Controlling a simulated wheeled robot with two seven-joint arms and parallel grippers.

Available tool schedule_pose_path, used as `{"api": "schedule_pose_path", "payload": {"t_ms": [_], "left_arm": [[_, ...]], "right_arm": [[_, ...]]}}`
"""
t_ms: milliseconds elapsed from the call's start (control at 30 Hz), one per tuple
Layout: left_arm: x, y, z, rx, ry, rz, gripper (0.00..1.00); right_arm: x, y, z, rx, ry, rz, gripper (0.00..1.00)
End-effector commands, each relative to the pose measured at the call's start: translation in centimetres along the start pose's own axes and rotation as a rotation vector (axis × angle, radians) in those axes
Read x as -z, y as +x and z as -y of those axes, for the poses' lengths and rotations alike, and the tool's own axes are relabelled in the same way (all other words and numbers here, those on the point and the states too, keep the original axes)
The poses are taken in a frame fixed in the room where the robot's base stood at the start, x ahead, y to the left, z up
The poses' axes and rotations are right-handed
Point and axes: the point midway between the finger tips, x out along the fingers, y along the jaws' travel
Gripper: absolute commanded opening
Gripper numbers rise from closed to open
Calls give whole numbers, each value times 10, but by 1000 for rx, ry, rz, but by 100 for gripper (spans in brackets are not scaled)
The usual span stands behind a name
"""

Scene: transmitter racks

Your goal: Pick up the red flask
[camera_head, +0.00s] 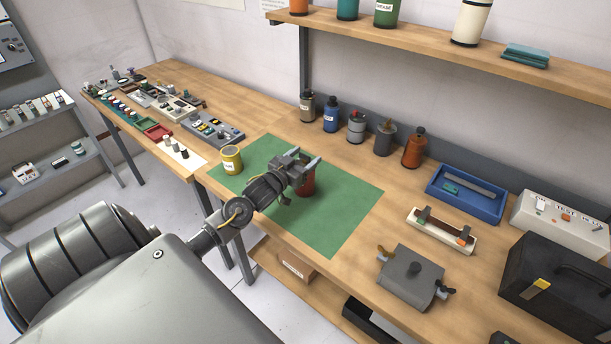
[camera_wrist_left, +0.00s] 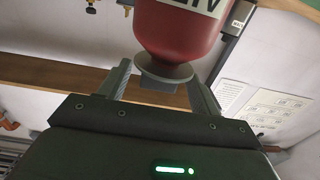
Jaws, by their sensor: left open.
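The red flask (camera_head: 308,186) stands on the green mat (camera_head: 345,205), partly hidden behind my left gripper (camera_head: 303,163). In the left wrist view the red flask (camera_wrist_left: 175,32) fills the top middle, with part of a white label and a narrower end with a flared rim. My left gripper (camera_wrist_left: 162,80) is open there, its fingers apart on either side of that narrower end. No firm hold on the flask shows. My right gripper is in neither view.
A yellow can (camera_head: 231,160) stands at the mat's left corner. Several bottles, including an orange one (camera_head: 413,148), line the back. A grey box (camera_head: 411,275), a blue tray (camera_head: 466,194) and a black case (camera_head: 555,285) stand to the right. A shelf (camera_head: 450,48) hangs above.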

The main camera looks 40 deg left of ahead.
Motion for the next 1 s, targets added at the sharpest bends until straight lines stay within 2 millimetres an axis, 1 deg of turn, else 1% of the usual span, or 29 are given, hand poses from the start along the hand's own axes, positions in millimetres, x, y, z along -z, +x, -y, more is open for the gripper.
{"api": "schedule_pose_path", "payload": {"t_ms": [33,133,400,467,900,1000], "left_arm": [[3,8,0,2,-2,0,64],[2,17,0,0,-2,0,64],[0,20,0,0,-1,0,64],[0,20,0,0,-1,0,57],[0,20,-1,0,-1,0,0],[0,20,-1,0,-1,0,0]], "right_arm": [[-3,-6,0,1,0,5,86],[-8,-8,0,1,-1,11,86],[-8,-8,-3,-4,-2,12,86],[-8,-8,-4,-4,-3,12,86],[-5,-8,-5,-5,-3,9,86],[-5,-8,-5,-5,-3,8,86]]}}
